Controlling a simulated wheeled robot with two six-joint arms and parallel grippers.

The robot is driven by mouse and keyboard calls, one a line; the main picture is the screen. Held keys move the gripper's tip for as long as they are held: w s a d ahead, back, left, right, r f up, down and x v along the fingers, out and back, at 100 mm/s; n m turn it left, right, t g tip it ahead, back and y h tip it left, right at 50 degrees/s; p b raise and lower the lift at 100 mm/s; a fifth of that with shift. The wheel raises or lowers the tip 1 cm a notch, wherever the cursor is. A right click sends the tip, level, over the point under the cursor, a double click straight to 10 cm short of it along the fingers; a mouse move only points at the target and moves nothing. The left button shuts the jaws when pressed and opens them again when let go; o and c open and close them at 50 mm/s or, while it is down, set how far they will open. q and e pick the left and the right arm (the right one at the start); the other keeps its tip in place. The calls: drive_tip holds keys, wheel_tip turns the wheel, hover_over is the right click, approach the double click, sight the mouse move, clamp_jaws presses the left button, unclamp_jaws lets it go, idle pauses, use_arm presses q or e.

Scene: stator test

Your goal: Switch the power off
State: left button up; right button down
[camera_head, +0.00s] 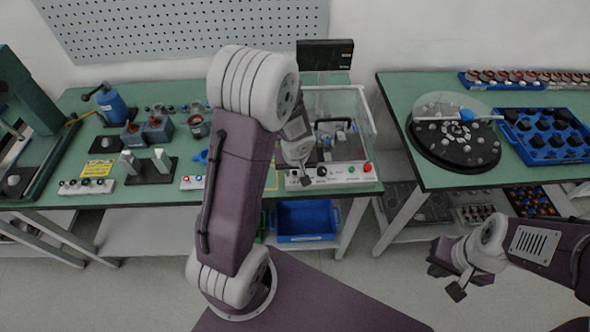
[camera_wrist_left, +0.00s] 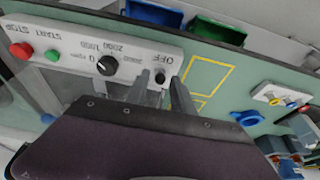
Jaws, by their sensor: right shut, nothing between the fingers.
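The control panel (camera_head: 339,175) is a pale strip on the front of the test stand. In the left wrist view it (camera_wrist_left: 75,35) bears a red STOP button (camera_wrist_left: 21,50), a green START button (camera_wrist_left: 52,55), a black speed dial (camera_wrist_left: 106,65) and a small black switch (camera_wrist_left: 160,77) below the word OFF. Which way the switch is set I cannot tell. My left gripper (camera_head: 303,178) is at the panel's left end, fingers apart, one each side of the switch in the left wrist view. Contact cannot be told. My right gripper (camera_head: 452,279) is shut and empty, low at the right.
A clear-covered stand (camera_head: 338,97) rises behind the panel. A blue bin (camera_head: 305,222) sits below the bench. Left are a push-button strip (camera_head: 86,187) and metal blocks. A right-hand table holds a round turntable (camera_head: 455,150) and a blue tray (camera_head: 545,155).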

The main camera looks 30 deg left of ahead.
use_arm(q)
drive_tip(key=p+v, duration=0.4)
drive_tip(key=v, duration=0.2)
idle(0.5)
